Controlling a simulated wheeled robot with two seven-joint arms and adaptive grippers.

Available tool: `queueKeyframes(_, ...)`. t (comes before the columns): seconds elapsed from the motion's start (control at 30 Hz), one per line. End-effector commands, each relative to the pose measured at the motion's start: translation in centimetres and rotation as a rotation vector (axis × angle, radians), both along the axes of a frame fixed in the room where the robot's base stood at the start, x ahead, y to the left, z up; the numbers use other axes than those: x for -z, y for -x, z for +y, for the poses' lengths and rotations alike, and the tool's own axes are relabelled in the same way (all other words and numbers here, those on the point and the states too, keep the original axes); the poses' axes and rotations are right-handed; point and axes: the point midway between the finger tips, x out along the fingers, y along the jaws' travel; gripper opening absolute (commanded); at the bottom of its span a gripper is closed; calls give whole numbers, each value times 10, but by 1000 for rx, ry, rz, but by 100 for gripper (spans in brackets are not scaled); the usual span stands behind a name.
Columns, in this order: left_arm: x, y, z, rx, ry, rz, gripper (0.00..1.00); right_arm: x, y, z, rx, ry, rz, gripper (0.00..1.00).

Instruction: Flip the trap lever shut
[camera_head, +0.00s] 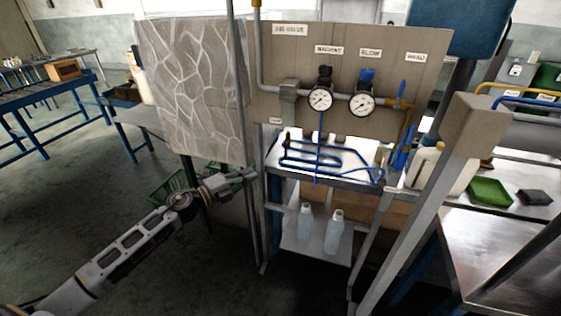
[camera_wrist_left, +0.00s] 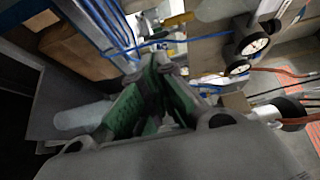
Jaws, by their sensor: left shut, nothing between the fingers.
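The beige panel (camera_head: 281,58) carries two round gauges, a left gauge (camera_head: 320,99) and a right gauge (camera_head: 361,104). A black knob (camera_head: 325,73) and a blue knob (camera_head: 367,75) sit above them. A brass valve with a blue lever (camera_head: 402,89) is at the panel's right. I cannot tell which part is the trap lever; labels are too small to read surely. My left gripper (camera_head: 243,177) is shut and empty, low and left of the panel's lower edge, apart from the valves. In the left wrist view its green-padded fingers (camera_wrist_left: 160,66) come together.
A grey pole (camera_head: 243,100) stands close to my left gripper. Blue hose (camera_head: 318,157) lies on the bench under the panel. Two clear bottles, a left one (camera_head: 305,224) and a right one (camera_head: 334,230), stand on the lower shelf. Floor at left is open.

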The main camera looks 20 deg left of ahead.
Motion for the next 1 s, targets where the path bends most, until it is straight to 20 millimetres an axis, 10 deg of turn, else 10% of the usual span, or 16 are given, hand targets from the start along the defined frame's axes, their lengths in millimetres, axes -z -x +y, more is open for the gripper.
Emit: queueKeyframes(1.0, -1, -48, -34, -1, 2, -1, 0, -3, 14, -11, -3, 10, 10, 33)
